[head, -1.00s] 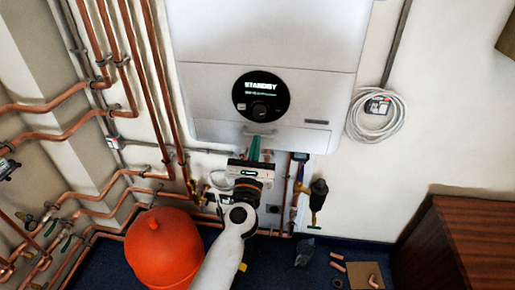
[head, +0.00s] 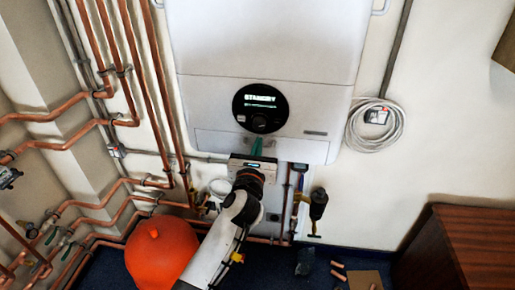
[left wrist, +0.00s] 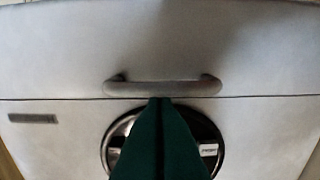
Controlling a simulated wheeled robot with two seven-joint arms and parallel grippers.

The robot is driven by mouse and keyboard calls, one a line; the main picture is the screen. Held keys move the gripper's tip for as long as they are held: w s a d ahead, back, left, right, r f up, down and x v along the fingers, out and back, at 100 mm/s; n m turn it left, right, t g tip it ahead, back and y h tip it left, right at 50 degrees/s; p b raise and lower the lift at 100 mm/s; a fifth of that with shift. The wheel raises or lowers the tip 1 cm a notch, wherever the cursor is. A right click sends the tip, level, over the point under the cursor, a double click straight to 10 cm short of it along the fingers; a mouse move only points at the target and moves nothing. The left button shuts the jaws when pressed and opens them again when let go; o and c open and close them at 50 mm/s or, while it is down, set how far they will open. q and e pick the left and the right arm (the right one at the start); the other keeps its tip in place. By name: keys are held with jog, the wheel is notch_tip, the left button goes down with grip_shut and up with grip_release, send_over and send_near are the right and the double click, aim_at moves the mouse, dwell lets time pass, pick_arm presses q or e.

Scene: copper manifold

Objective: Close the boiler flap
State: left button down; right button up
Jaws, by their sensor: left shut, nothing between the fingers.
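The white boiler (head: 268,40) hangs on the wall, its round black display reading STANDBY. Its flap (head: 215,146) is the low panel along the bottom front. In the left wrist view the flap (left wrist: 240,45) lies at the top, its grey bar handle (left wrist: 163,87) beside a thin dark seam. The flap looks flush or nearly so there; I cannot tell whether a small gap is left. My left gripper (head: 257,141) is shut and empty in front of the flap. Its green fingertips (left wrist: 160,100) overlap the handle's edge; contact is unclear. My right gripper is not in view.
Copper pipes (head: 130,70) run along the left wall. A red-orange vessel (head: 160,252) stands at lower left. A coiled grey cable (head: 372,140) hangs right of the boiler. A wooden cabinet (head: 465,245) stands at lower right. Pipes and a black-handled valve (head: 318,205) hang below the boiler.

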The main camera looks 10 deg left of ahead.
pick_arm(q)
jog(key=shift+w, duration=0.15)
dwell(0.6)
